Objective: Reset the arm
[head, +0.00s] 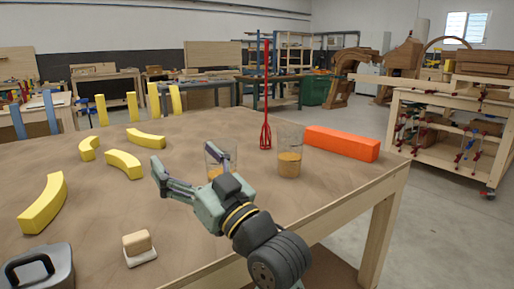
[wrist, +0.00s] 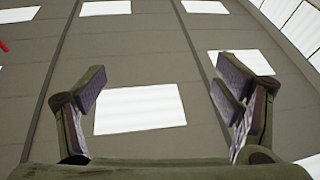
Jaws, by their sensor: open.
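My gripper (head: 192,172) is open and empty above the front part of the workshop table (head: 330,202) in the head view. Its fingers point up and to the left. In the wrist view my gripper (wrist: 163,95) has its two fingers spread apart, with only ceiling and bright light panels between and beyond them. In the head view the gripper partly covers a glass (head: 215,150) with tan contents behind it.
A second glass (head: 289,155), a red stirrer (head: 265,110) and an orange block (head: 341,143) stand behind right. Yellow curved pieces (head: 43,204) lie left. A small tan block (head: 137,243) and a grey container (head: 38,268) are at front left.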

